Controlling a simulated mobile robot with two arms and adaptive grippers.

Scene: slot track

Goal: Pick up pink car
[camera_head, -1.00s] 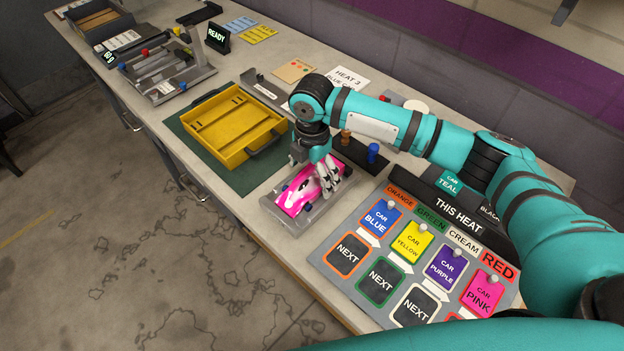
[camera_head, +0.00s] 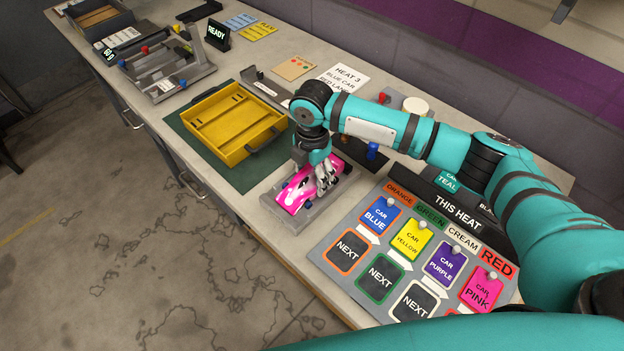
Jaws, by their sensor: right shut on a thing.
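The pink car (camera_head: 295,191) sits in or just above a grey cradle (camera_head: 287,220) near the front edge of the bench. My right gripper (camera_head: 324,178) comes down over the car's rear half from above and is shut on it. The fingers cover part of the car's far end. I cannot tell whether the car still touches the cradle. My left gripper is not in view.
A yellow tray (camera_head: 222,152) on a green mat stands left of the car. The heat board (camera_head: 330,277) with coloured car cards lies to the right. Dark blocks with a blue peg (camera_head: 372,151) stand behind the gripper.

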